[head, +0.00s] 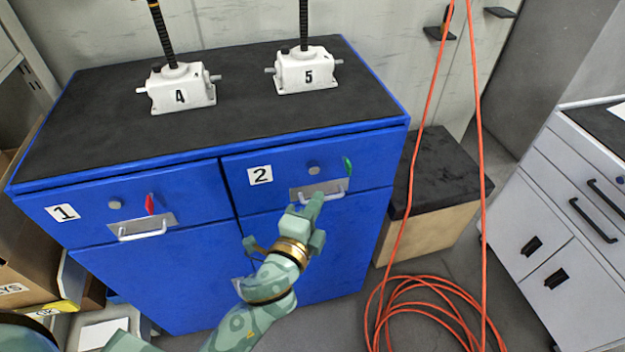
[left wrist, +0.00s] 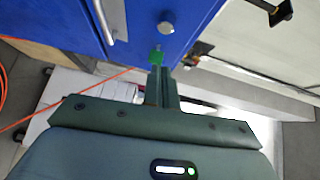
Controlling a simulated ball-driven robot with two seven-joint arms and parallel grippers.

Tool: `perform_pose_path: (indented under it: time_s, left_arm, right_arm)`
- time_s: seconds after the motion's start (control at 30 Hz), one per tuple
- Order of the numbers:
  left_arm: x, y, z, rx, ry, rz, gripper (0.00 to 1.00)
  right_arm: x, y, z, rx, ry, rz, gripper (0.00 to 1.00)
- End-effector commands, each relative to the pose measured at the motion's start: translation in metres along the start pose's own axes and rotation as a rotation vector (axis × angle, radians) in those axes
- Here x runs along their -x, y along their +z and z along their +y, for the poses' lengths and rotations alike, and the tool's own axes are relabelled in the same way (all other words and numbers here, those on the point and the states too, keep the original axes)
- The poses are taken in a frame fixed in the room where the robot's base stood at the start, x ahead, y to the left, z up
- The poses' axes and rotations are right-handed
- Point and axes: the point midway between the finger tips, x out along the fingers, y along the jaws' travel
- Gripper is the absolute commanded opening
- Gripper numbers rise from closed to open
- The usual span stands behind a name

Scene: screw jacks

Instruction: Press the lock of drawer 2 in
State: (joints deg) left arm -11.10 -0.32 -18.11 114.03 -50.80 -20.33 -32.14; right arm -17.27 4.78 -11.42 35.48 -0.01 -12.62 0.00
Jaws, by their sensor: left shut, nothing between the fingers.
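Drawer 2 (head: 285,165) is in the right half of the blue cabinet and looks closed. It bears a "2" label (head: 260,175), a round silver lock (head: 313,170), a green flag (head: 347,166) and a light handle (head: 322,194). My left gripper (head: 314,203) is shut and empty, in front of the drawer, its fingers overlapping the handle in the head view. In the left wrist view its fingertips (left wrist: 158,72) point towards the green flag (left wrist: 156,56), with the silver lock (left wrist: 166,27) beyond. The lock appears to stick out. I cannot tell whether the fingers touch anything. My right gripper is not in view.
Drawer 1 (head: 190,190), to the left, has its own lock (head: 114,204) and a red flag (head: 150,205). Screw jacks 4 (head: 180,90) and 5 (head: 305,71) stand on the cabinet top. An orange cable (head: 420,290) hangs and coils on the floor to the right.

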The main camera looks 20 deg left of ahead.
Motion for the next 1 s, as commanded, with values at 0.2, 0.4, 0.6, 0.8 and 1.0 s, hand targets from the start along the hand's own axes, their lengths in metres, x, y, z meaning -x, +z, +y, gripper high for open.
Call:
perform_pose_path:
  time_s: [0.2,0.4,0.6,0.8,1.0]
  left_arm:
    - [-0.039,0.009,0.000,-0.004,0.000,0.000,0.00]
    - [-0.054,0.024,0.001,-0.002,0.000,0.001,0.00]
    - [-0.058,0.028,0.000,0.000,0.001,0.000,0.00]
    - [-0.057,0.028,0.001,0.000,0.001,0.000,0.00]
    - [-0.069,0.037,-0.003,-0.002,0.000,-0.001,0.00]
  right_arm:
    - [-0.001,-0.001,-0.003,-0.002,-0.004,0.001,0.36]
    - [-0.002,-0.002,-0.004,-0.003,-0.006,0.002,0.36]
    - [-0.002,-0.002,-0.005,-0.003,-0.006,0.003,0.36]
    - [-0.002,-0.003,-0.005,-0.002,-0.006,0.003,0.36]
    - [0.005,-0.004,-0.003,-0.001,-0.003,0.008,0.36]
